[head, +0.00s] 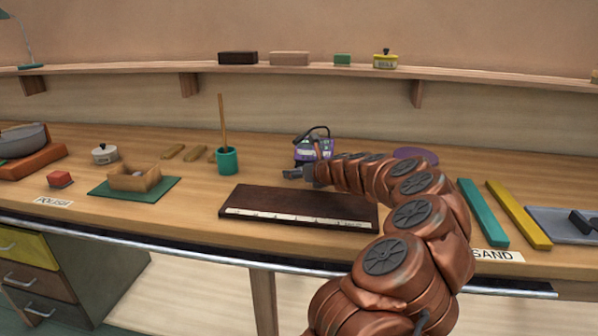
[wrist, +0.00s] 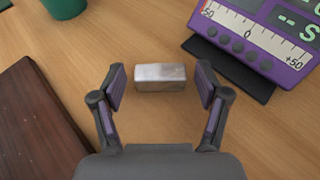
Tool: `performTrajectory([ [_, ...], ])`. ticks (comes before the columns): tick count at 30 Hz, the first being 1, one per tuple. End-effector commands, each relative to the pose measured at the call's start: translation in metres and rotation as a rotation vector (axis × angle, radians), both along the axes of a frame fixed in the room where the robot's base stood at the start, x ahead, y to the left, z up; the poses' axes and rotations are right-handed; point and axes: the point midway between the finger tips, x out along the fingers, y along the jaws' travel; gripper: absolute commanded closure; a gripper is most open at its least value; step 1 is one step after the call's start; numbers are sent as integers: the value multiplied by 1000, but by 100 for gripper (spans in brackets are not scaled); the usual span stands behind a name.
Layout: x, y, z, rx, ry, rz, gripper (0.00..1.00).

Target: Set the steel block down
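The steel block (wrist: 160,77) is a small silvery bar lying on the wooden bench top in the wrist view. My gripper (wrist: 161,84) is open, with one finger on each side of the block and a narrow gap between each pad and the block's ends. In the head view my gripper (head: 293,174) is low over the bench, behind the dark wooden board and in front of the purple meter. The block cannot be made out clearly in the head view.
The purple meter (head: 313,150) stands close behind my gripper, on the right in the wrist view (wrist: 262,38). The dark board (head: 290,203) lies in front. A green cup (head: 227,161) with a stick stands left. Teal and yellow bars (head: 483,212) lie right.

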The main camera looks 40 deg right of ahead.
Motion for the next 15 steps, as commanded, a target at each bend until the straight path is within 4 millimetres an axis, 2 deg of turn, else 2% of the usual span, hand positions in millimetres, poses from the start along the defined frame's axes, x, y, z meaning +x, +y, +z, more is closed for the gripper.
performTrajectory([
  [11,0,0,3,0,0,0,21],
  [15,-9,0,7,1,-1,-3,21],
])
